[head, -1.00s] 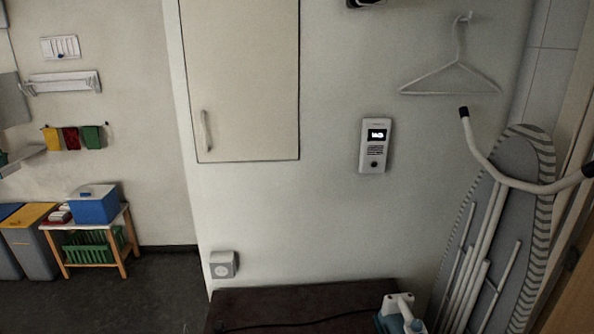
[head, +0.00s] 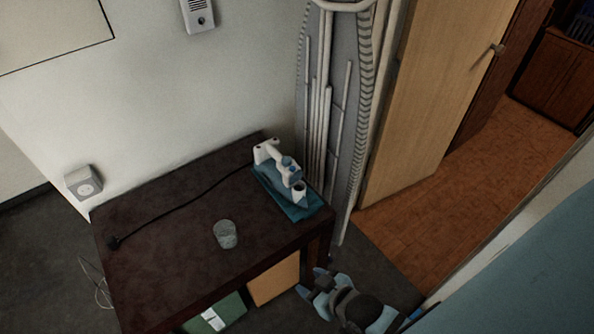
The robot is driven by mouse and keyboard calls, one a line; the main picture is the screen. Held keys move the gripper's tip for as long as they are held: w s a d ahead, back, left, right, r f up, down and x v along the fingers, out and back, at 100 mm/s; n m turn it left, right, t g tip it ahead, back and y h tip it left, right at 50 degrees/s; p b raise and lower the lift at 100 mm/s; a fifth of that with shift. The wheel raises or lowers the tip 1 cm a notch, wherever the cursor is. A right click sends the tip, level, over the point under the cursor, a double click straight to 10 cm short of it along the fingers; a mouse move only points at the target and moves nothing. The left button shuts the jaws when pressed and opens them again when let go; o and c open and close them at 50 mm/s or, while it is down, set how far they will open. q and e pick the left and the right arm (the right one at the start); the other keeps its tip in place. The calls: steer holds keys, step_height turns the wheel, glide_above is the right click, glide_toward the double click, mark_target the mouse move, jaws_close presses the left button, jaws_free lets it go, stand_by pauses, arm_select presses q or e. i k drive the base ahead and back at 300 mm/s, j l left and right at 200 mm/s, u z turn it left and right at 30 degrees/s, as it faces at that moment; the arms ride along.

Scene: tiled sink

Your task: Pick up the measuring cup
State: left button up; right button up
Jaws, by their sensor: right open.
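A small clear cup (head: 225,235), which looks like the measuring cup, stands on the dark table (head: 168,236), near its front edge. My right gripper (head: 312,281) is at the bottom of the head view, to the right of and nearer than the cup, beyond the table's front right corner. It is open, apart from the cup, with nothing seen between its fingers. My left gripper is not in view.
A white and blue iron (head: 279,172) rests on a teal pad at the table's right end, its black cord running left across the top. An ironing board (head: 337,110) leans on the wall behind. A wooden door (head: 430,90) stands at right. Boxes (head: 273,279) sit under the table.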

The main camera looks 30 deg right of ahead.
mark_target(228, 243)
steer(key=j+z, duration=0.75)
steer(key=z, duration=0.15)
steer(key=j+z, duration=0.1)
steer(key=j, duration=0.25)
steer(key=k+j+z, duration=0.1)
steer(key=j, duration=0.25)
steer(key=k+j+z, duration=0.1)
steer(key=j, duration=0.25)
steer(key=k+j, duration=0.1)
steer(key=j, duration=0.45)
steer(key=k+j, duration=0.1)
steer(key=j, duration=0.4)
steer(key=i+j, duration=0.25)
steer(key=j, duration=0.3)
